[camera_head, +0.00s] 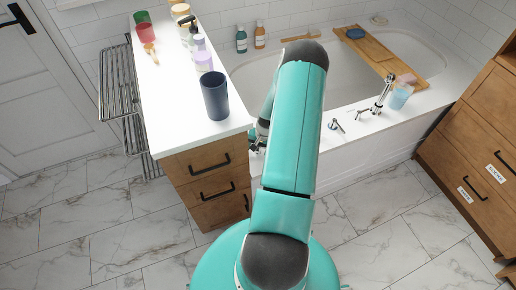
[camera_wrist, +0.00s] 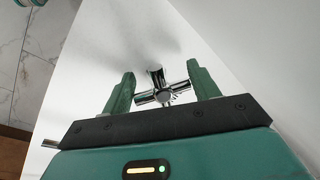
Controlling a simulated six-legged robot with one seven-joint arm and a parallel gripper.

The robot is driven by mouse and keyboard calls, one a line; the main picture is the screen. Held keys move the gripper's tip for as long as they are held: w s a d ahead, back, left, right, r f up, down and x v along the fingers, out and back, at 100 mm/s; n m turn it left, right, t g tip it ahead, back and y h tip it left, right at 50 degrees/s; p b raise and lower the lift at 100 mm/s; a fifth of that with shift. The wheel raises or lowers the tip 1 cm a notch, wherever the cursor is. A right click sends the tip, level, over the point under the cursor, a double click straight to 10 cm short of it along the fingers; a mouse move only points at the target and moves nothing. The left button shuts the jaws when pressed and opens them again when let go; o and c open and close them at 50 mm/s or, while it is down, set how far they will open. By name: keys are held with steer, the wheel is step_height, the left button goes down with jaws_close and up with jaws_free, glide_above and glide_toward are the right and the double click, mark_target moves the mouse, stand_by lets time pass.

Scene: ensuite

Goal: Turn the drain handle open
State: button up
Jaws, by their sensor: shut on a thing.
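The drain handle (camera_wrist: 163,96) is a small chrome cross-shaped handle on a white surface, seen in the wrist view. My gripper (camera_wrist: 161,72) has its two green fingers on either side of the handle, shut on it across its side arms. One chrome arm points up between the fingers. In the head view my gripper (camera_head: 258,143) is at the near left end of the bathtub, beside the wooden cabinet's corner. My teal arm hides much of that spot, and the drain handle cannot be made out there.
A white-topped wooden cabinet (camera_head: 183,125) stands left, carrying a dark cup (camera_head: 215,96) and several bottles. The bathtub (camera_head: 352,85) has chrome tap handles (camera_head: 335,125), a spout (camera_head: 383,94) and a wooden tray (camera_head: 387,57). A wooden drawer unit (camera_head: 470,150) stands right. Marble floor is clear in front.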

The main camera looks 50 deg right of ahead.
steer(key=shift+n, duration=0.4)
steer(key=n, duration=0.2)
steer(key=shift+s+d+n+y, duration=0.1)
steer(key=shift+s+n+y, duration=0.1)
steer(key=shift+n+y, duration=0.1)
steer(key=shift+s+d+n+g, duration=0.15)
steer(key=shift+n+g, duration=0.25)
steer(key=shift+n, duration=1.5)
steer(key=shift+y, duration=0.3)
steer(key=o, duration=0.9)
steer(key=shift+o, duration=0.2)
steer(key=shift+r, duration=0.1)
steer(key=v, duration=1.3)
steer(key=shift+r, duration=0.4)
